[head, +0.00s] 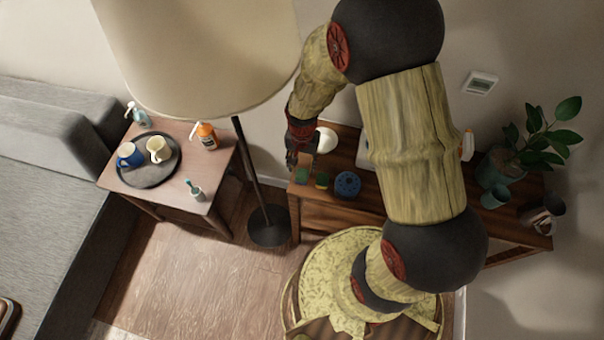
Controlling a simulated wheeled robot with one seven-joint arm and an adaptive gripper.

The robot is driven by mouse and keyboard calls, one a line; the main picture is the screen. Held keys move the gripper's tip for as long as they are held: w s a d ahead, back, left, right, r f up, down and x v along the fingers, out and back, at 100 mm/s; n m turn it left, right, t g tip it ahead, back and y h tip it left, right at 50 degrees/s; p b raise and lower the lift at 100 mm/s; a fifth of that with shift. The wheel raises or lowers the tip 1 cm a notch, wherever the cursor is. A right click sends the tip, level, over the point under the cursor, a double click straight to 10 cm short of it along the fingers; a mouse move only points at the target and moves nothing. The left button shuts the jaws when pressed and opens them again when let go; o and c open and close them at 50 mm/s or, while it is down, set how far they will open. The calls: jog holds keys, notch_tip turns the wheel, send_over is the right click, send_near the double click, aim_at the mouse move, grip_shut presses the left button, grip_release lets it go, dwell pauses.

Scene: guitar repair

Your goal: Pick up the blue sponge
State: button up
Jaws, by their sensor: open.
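My arm hides the middle of the table. A white round object (326,140) stands behind the gripper. A potted plant (500,165) and cups (495,195) are at the right. A floor lamp (240,150) stands close on the left, beside a smaller table (165,205) with mugs and bottles.

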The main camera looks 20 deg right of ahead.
aim_at(302, 174)
notch_tip(302, 174, down, 7)
jog(key=shift+w+f+b, duration=0.15)
jog(key=shift+b, duration=0.75)
jog(key=shift+c, duration=0.3)
jog(key=c, duration=0.4)
